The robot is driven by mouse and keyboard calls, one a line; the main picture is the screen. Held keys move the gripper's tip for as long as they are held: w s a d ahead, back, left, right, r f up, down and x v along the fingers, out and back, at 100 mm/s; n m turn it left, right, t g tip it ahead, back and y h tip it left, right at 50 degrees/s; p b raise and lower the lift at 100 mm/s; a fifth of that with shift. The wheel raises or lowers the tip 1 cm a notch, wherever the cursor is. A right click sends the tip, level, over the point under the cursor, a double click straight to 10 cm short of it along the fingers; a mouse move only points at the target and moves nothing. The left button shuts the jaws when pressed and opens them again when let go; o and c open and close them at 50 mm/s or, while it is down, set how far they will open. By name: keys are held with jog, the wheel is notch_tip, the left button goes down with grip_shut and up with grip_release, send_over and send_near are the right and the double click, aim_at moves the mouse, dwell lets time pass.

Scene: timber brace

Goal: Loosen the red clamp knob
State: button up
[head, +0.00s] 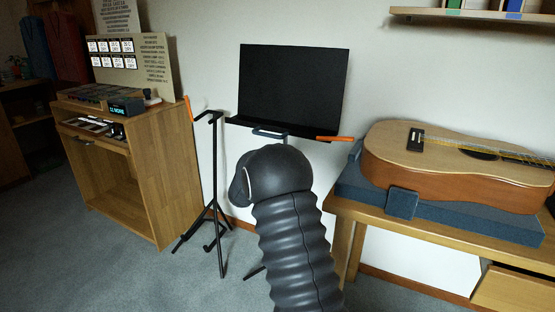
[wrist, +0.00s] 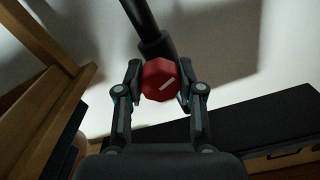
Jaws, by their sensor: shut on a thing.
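The red clamp knob (wrist: 159,80) shows in the wrist view as a faceted red knob with a pale slanted mark on its face. It sits at the lower end of a dark collar on a dark tube. My gripper (wrist: 160,86) has one finger on each side of the knob and is shut on it. In the head view a black music stand (head: 290,95) stands by the wall. My dark arm hides its lower part, and neither the knob nor my gripper's fingers can be seen there.
A guitar (head: 400,165) lies on a blue-grey case on a wooden bench (head: 345,210) at right. A black guitar stand (head: 216,190) stands left of my arm. A wooden cabinet (head: 165,160) is at left. Grey carpet is open in front of it.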

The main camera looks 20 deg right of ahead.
jog(key=shift+f+n, duration=0.1)
jog(key=shift+n, duration=0.5)
jog(key=o, duration=1.1)
jog(key=shift+d, duration=0.1)
jog(key=shift+o, duration=0.2)
jog(key=v, duration=1.2)
jog(key=shift+s, duration=0.1)
